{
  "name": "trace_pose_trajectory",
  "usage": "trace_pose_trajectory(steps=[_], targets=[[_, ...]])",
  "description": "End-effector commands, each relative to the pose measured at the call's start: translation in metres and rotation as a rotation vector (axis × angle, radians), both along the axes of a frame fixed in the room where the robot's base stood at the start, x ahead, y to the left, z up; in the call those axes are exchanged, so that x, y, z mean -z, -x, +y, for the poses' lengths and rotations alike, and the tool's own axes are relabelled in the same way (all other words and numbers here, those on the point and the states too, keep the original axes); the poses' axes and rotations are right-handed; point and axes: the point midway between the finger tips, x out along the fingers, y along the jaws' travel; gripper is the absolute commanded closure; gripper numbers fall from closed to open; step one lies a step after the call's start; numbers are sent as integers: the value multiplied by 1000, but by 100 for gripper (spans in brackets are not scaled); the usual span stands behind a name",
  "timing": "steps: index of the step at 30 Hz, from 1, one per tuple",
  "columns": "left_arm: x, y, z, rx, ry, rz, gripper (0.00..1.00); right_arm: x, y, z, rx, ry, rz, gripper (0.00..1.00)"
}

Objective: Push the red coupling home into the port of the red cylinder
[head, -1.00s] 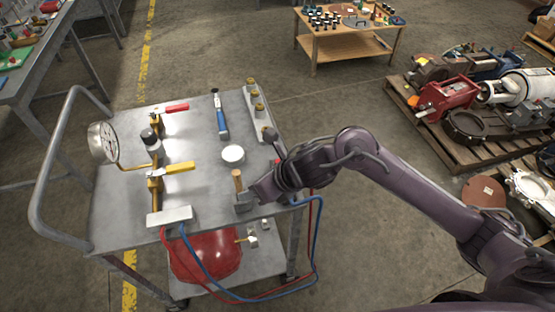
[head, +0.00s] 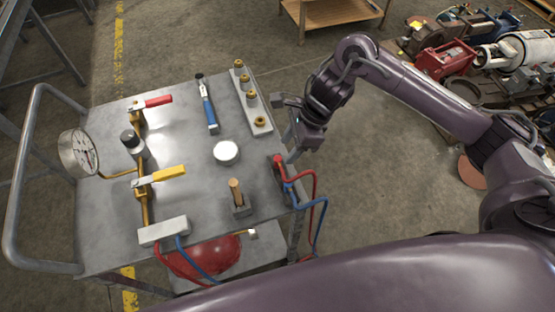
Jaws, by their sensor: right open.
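A red piece (head: 279,164), which looks like the red coupling, is at the right edge of the grey cart top with a red hose (head: 312,182) at it. A blue hose (head: 322,222) runs beside it. A rounded red vessel (head: 212,256), perhaps the red cylinder, is on the cart's lower shelf, mostly hidden by the top; I cannot make out its port. My right gripper (head: 285,128) is open and empty, over the cart's right edge just beyond the red piece. I cannot tell if a finger touches it. My left gripper is not in view.
On the cart top (head: 200,180) are a yellow-handled valve pipe (head: 165,174), a gauge (head: 78,152), a white block (head: 163,230), a white disc (head: 226,151), a blue-handled tool (head: 209,112), a fitting rail (head: 257,118) and a wooden-handled piece (head: 236,194).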

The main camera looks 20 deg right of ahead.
Motion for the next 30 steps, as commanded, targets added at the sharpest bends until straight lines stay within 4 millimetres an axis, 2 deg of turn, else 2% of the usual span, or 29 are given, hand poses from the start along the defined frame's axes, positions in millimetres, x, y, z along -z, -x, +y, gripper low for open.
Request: trace_pose_trajectory(steps=[3,9,14,19,24,30], targets=[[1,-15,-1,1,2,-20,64,13,0,5,1,-1,2,55],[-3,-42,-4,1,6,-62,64,14,-1,5,1,0,0,55],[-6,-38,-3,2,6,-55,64,18,-2,7,1,-1,2,55],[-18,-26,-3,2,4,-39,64,40,-8,14,4,-1,6,55],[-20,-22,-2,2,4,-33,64,60,-10,21,2,-1,2,55],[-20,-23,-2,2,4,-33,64,64,-11,22,0,1,-1,55]])
